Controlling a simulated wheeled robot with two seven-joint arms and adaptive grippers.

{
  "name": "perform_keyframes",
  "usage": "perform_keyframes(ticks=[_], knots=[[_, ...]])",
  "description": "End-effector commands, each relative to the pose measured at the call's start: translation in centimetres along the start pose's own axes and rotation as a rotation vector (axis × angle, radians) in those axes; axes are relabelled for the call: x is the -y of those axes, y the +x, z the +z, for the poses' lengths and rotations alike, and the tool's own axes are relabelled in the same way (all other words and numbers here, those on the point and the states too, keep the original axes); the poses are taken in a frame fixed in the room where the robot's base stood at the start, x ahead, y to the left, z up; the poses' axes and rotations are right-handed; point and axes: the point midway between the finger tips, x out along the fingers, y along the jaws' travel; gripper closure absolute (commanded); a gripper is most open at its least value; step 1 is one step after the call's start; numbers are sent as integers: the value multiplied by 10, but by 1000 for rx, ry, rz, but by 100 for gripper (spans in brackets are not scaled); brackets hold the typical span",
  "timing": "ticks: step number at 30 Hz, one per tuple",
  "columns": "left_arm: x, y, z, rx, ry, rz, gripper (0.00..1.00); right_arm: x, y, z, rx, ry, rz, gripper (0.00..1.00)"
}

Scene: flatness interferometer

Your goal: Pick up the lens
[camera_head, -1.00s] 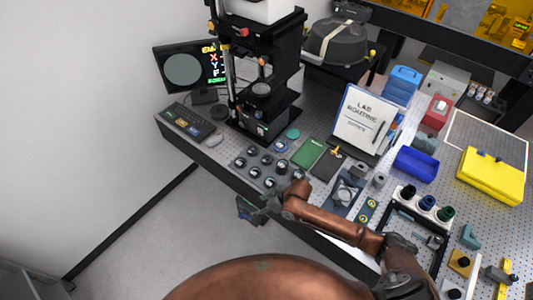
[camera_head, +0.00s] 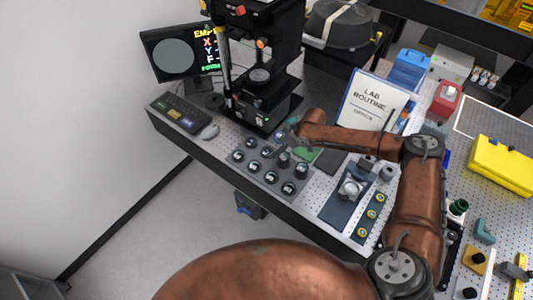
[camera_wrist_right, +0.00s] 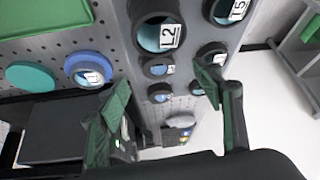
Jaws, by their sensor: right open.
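Several round lenses in dark rings stand in a grey tray (camera_head: 262,181) near the front table edge. The right wrist view shows them close up, including one labelled L2 (camera_wrist_right: 158,36) and one labelled L5 (camera_wrist_right: 229,9). A blue-ringed lens (camera_wrist_right: 89,70) lies apart, on the perforated table beside the tray. My right gripper (camera_head: 283,138) is above the back of the tray, partly hiding what lies beneath. In the right wrist view its two green-padded fingers (camera_wrist_right: 163,84) are apart with nothing held between them. My left gripper is not in view.
A LAB ROUTINE board (camera_head: 375,97) stands to the right. A teal disc (camera_wrist_right: 30,77) lies beside the blue-ringed lens.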

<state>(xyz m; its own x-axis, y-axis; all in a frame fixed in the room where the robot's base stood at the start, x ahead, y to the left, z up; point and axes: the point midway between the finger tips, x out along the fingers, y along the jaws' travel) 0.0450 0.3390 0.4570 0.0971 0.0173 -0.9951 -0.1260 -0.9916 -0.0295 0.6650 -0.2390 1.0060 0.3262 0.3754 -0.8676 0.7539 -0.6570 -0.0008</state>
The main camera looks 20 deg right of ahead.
Motion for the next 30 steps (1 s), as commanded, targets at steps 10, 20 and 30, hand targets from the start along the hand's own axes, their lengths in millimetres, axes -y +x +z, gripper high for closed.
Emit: perform_keyframes(ticks=[10,20,30], knots=[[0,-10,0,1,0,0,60,-3,39,-9,0,-3,-1,40],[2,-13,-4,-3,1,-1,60,-5,68,-9,-1,-4,0,40],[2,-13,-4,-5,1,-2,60,-5,68,-9,-1,-4,-1,52]])
